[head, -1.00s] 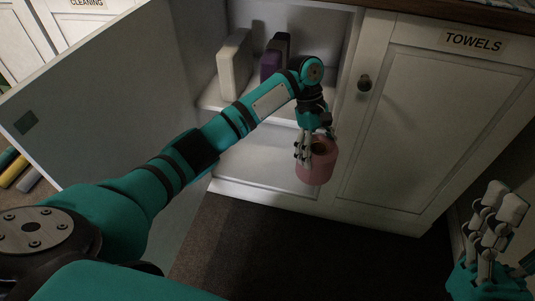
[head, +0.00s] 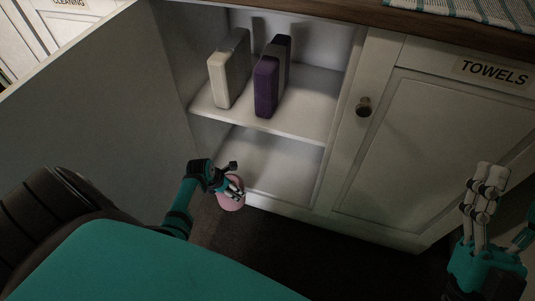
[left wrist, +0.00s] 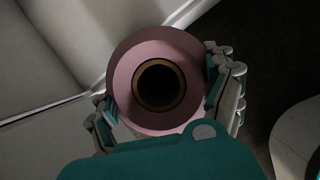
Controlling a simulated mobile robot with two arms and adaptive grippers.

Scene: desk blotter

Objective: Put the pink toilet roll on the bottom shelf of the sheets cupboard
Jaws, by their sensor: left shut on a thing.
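The pink toilet roll (head: 231,201) is held by my left gripper (head: 232,187), low in front of the open cupboard. In the left wrist view the roll (left wrist: 128,97) faces the camera end-on, with its dark core showing and fingers on both sides (left wrist: 168,100). The open cupboard's bottom shelf (head: 270,165) is bare, just behind and to the right of the roll. Its upper shelf (head: 300,112) bears a white-and-grey folded item and a purple-and-grey one. My right gripper (head: 482,205) is at the right, apart from everything, with its fingers raised and nothing visible in them.
The open cupboard door (head: 90,100) stands to the left of the opening. The closed towels door (head: 430,150) with a round knob (head: 364,107) is on the right. A wooden worktop (head: 420,22) with a striped cloth (head: 485,10) runs above. Dark floor lies in front.

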